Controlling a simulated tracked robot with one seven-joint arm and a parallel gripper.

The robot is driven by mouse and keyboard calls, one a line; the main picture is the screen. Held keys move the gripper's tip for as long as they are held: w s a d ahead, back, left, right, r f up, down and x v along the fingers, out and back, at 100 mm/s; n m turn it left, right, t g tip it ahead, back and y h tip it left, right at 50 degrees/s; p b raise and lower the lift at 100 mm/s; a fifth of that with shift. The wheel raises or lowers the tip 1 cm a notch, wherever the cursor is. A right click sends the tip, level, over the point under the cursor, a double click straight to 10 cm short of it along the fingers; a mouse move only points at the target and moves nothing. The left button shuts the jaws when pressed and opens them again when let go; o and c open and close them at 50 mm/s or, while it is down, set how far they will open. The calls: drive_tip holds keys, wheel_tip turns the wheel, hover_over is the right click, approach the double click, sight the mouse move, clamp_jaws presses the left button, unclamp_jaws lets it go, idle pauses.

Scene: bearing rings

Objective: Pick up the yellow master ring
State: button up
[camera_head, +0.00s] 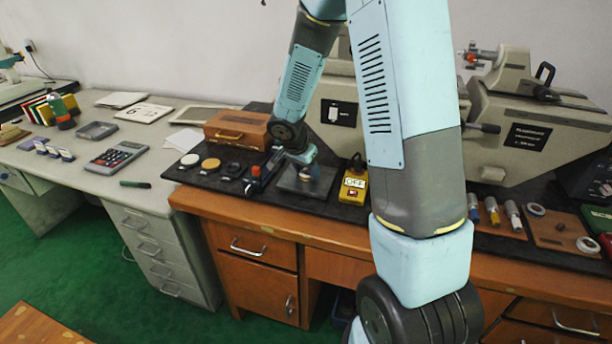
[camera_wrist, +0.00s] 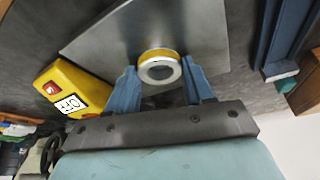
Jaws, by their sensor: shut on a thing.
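A ring with a yellow band and a pale metal face (camera_wrist: 160,54) sits between the two fingers of my gripper (camera_wrist: 162,82) in the wrist view. The fingers are shut on its sides. Behind it is a grey square plate (camera_wrist: 100,45). In the head view my gripper (camera_head: 306,165) is low over this plate (camera_head: 292,185), and the ring is mostly hidden there. I cannot tell whether the ring touches the plate or is just above it.
A yellow box (camera_head: 353,186) marked OFF stands just right of the plate. A white disc (camera_head: 190,160), a yellow disc (camera_head: 210,164) and dark rings lie further left. A wooden case (camera_head: 237,129) is behind.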

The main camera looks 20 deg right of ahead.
drive_tip(key=c, duration=0.4)
